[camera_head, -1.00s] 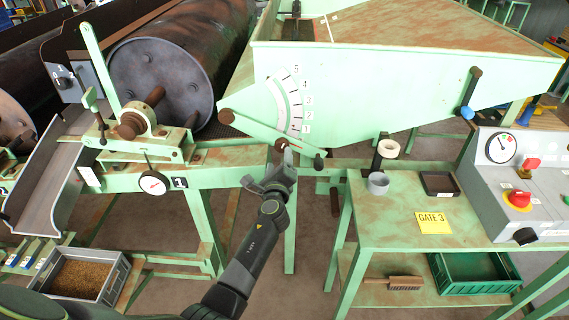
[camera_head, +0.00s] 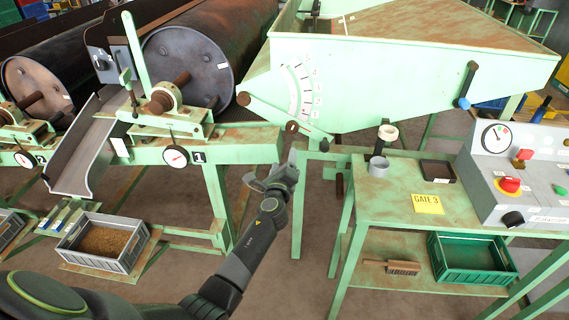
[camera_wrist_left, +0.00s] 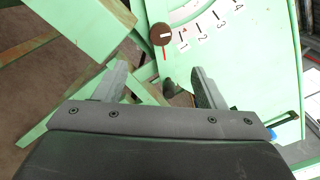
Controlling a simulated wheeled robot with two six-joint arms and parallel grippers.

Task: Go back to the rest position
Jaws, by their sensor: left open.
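My left gripper (camera_head: 272,178) is open and empty, in front of the green machine frame. It is below the lever (camera_head: 285,118) of the numbered scale (camera_head: 300,90) and apart from it in the head view. In the left wrist view its two fingers (camera_wrist_left: 158,85) stand apart with nothing between them. The lever's round brown knob (camera_wrist_left: 161,34) and the scale's numbers show beyond the fingers. My right gripper is in neither view.
A green table (camera_head: 385,225) at the right bears a grey cup (camera_head: 378,167), a black tray (camera_head: 437,171) and a control panel (camera_head: 510,165). A grey bin of grains (camera_head: 103,241) is at lower left. Bare floor lies below my gripper.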

